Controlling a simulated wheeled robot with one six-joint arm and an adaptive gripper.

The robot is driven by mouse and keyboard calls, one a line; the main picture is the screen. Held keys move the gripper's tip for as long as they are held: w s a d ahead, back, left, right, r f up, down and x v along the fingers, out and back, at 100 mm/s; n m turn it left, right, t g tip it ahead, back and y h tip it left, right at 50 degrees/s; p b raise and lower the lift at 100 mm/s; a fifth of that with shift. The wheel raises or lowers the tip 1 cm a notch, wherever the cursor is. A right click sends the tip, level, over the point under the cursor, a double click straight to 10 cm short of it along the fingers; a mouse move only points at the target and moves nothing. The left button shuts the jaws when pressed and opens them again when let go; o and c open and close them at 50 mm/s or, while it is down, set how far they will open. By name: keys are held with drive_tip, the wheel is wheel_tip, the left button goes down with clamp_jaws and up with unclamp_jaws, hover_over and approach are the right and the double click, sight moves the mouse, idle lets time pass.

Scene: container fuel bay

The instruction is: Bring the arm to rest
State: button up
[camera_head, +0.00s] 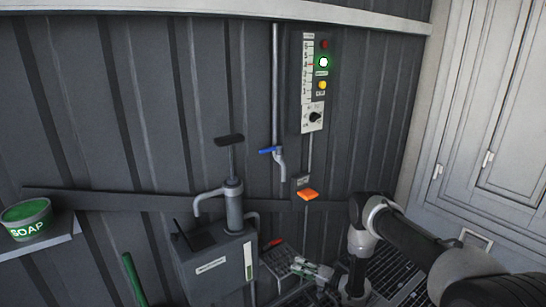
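My arm comes in from the lower right and bends at a black and grey joint. Its wrist links hang down in front of the floor grating. My gripper (313,270) appears to be the small pale shape just left of the wrist, low in the picture. It is small and partly lost against the clutter there, so I cannot tell whether its fingers are open or hold anything.
A grey hand-pump tank (217,272) stands left of the arm. Behind are a pipe with a blue-handled tap (270,150), an orange piece (307,194) and a gauge panel (313,85) with a lit green lamp. A soap tub (27,220) sits far left; pale doors (500,110) stand right.

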drive_tip(key=s+d+f+n+g+h, duration=0.1)
drive_tip(key=s+d+f+g+h, duration=0.1)
drive_tip(key=d+f+h, duration=0.3)
drive_tip(key=s+d+f+n+g+h, duration=0.1)
drive_tip(key=s+d+f+g+h, duration=0.15)
drive_tip(key=f, duration=0.35)
drive_tip(key=s+d+r+n+g+h, duration=0.2)
drive_tip(key=d+r+g+h, duration=0.3)
drive_tip(key=d+r, duration=0.85)
drive_tip(key=s+d+r+g+h, duration=0.15)
drive_tip(key=s+r, duration=0.25)
drive_tip(key=r, duration=0.5)
drive_tip(key=s+d+r+h, duration=0.1)
drive_tip(key=s+d+r, duration=0.15)
drive_tip(key=r, duration=0.75)
drive_tip(key=s+d+r+h, duration=0.1)
drive_tip(key=s+r, duration=0.4)
drive_tip(key=r, duration=0.4)
drive_tip(key=s+a+r+t, duration=0.1)
drive_tip(key=s+r+t, duration=0.2)
drive_tip(key=s+r, duration=0.7)
drive_tip(key=s+a+r+t+y, duration=0.1)
drive_tip(key=s+r+t, duration=0.2)
drive_tip(key=s+r, duration=0.7)
wheel_tip(320, 180, up, 8)
drive_tip(key=shift+a+r+m+y, duration=0.1)
drive_tip(key=shift+a+m+y, duration=0.1)
drive_tip(key=shift+m+y, duration=0.1)
drive_tip(key=shift+r, duration=0.1)
